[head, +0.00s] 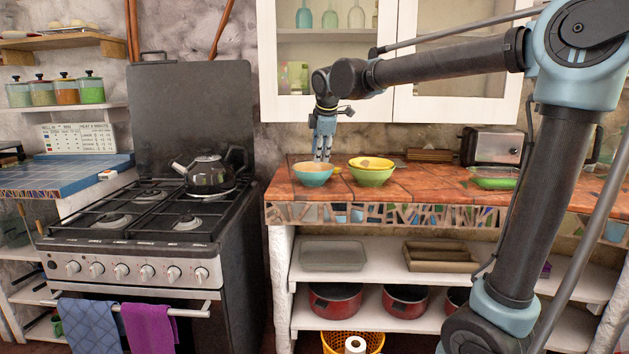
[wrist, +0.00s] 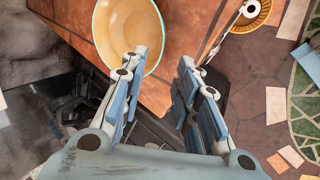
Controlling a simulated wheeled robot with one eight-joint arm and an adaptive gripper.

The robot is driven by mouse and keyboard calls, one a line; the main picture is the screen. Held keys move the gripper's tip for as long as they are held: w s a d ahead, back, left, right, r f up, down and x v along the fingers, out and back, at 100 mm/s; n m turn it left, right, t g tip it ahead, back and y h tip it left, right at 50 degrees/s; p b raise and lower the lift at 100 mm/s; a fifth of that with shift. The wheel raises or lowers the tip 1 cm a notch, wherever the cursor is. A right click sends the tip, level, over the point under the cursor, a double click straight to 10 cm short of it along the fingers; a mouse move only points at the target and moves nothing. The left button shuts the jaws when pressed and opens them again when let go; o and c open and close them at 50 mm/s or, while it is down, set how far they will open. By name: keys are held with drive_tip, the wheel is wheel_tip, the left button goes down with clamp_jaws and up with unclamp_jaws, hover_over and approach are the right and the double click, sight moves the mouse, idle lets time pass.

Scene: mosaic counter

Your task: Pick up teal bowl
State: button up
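The teal bowl (head: 313,177) stands upright on the tiled counter, near its left end, in the head view. In the wrist view the bowl (wrist: 128,28) shows a pale orange inside and a thin teal rim. My gripper (head: 322,154) points down at the bowl in the head view, and its fingertips are partly hidden at the rim. In the wrist view my gripper (wrist: 164,58) is open with nothing between its fingers. The left fingertip overlaps the bowl's rim and the right one lies outside it. I cannot tell whether either touches.
A green bowl (head: 371,175) with yellow fruit stands close to the right of the teal bowl. A stove (head: 150,240) with a black kettle (head: 211,175) is to the left. A toaster (head: 494,147) and green dish (head: 494,181) are further right. Cabinets (head: 329,90) hang behind.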

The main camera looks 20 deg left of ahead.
sight(317, 175)
drive_tip(key=x, duration=1.1)
drive_tip(key=shift+w+a+f, duration=0.1)
drive_tip(key=shift+w+f, duration=0.05)
drive_tip(key=shift+f, duration=0.05)
drive_tip(key=shift+c, duration=0.3)
clamp_jaws()
